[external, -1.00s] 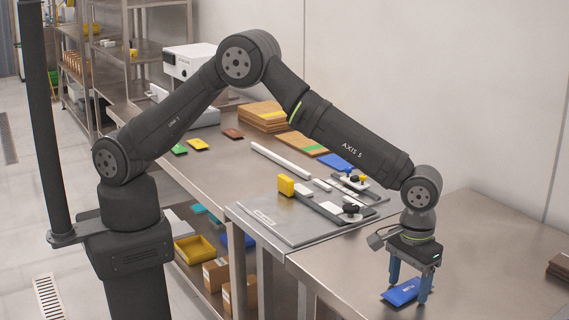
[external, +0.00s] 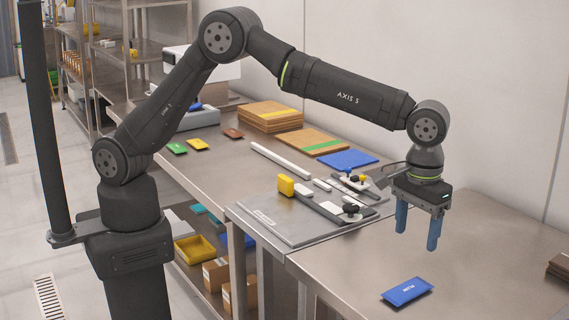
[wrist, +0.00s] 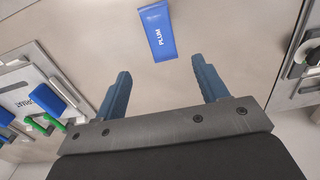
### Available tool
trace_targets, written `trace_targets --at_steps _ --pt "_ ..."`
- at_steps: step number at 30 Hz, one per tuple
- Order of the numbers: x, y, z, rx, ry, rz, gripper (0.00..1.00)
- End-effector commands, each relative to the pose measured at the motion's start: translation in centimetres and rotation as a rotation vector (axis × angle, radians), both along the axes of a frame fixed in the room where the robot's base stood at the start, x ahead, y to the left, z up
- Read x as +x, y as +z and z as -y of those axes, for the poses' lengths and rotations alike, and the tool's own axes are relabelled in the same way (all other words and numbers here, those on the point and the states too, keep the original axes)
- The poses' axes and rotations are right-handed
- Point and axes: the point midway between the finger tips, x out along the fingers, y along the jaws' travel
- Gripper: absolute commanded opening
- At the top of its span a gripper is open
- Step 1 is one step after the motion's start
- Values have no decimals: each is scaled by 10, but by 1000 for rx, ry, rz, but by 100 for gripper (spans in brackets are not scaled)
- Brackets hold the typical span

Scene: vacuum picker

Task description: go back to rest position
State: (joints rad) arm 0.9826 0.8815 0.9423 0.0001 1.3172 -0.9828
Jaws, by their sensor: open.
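My gripper (external: 417,232) has two blue fingers and hangs above the right-hand steel table. It is open and empty. A flat blue pouch marked PLUM (external: 407,291) lies on the table, below and in front of the fingers. In the wrist view the pouch (wrist: 157,30) lies beyond the fingertips of my gripper (wrist: 160,80), apart from them.
A metal fixture plate (external: 275,222) with clamps and a yellow block (external: 286,186) is left of my gripper. Brown boards (external: 270,116) and a blue sheet (external: 347,159) lie behind. Dark brown pieces (external: 561,266) sit at the right edge. The table around the pouch is clear.

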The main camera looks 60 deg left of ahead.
Motion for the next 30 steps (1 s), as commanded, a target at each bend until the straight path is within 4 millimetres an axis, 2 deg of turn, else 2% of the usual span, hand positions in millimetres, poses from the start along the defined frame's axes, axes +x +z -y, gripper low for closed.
trace_targets --at_steps 6,10,14,27,29,30 --pt "0 -2 0 0 0 0 66" --pt "0 -11 0 2 0 -1 66" --pt "0 -32 -1 4 0 -3 66" --pt "-1 -120 -1 4 0 -2 66" --pt "0 -125 0 0 0 0 66" --pt "0 -113 1 -3 0 2 66"
